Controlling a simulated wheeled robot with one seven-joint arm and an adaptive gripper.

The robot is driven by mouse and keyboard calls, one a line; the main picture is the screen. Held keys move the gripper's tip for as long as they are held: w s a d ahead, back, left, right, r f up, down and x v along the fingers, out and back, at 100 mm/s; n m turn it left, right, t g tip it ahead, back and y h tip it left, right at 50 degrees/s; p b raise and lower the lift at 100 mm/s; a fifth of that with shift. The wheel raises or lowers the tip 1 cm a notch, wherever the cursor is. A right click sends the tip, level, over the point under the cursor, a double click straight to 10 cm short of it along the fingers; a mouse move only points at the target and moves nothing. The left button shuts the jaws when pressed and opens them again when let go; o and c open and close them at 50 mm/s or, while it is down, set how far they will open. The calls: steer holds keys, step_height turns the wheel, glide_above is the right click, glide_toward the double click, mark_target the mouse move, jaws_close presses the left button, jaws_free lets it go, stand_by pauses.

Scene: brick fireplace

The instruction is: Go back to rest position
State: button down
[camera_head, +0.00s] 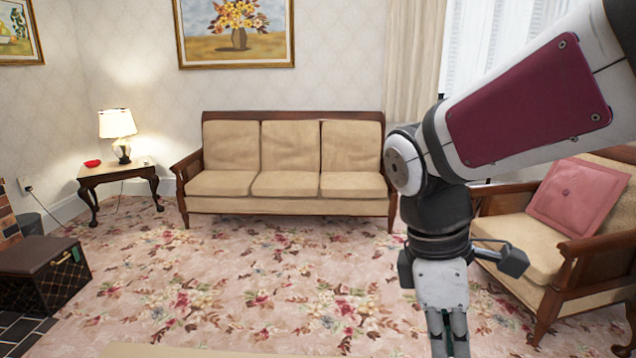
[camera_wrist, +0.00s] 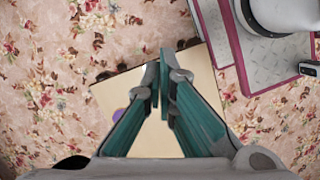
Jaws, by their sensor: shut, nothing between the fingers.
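My gripper (camera_head: 447,333) hangs pointing down at the lower right of the head view, in front of the armchair. Its fingertips run close to the bottom edge of that view. In the wrist view my gripper (camera_wrist: 161,68) has its two teal fingers brought together at the tips, with nothing between them. Below the fingers is a pale flat tabletop (camera_wrist: 200,78). A small purple round thing (camera_wrist: 118,114) shows beside the left finger, partly hidden by it.
A beige sofa (camera_head: 286,183) stands at the back wall. A side table (camera_head: 116,173) holds a lit lamp (camera_head: 118,124) and a red dish (camera_head: 92,163). An armchair (camera_head: 520,232) with a pink cushion (camera_head: 577,196) stands right. A patterned box (camera_head: 62,279) is at left. Floral carpet (camera_head: 236,270) lies open between.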

steer(key=s+d+r+m+t+y, duration=0.1)
steer(key=s+d+m+t+y, duration=0.15)
steer(key=s+m, duration=1.25)
step_height(320, 180, up, 26)
steer(key=s+n+t+p, duration=0.1)
steer(key=t+p, duration=0.2)
steer(key=p, duration=2.1)
steer(key=shift+s+d+f+n, duration=0.15)
steer(key=shift+s+d+n, duration=0.1)
steer(key=shift+s+n, duration=0.05)
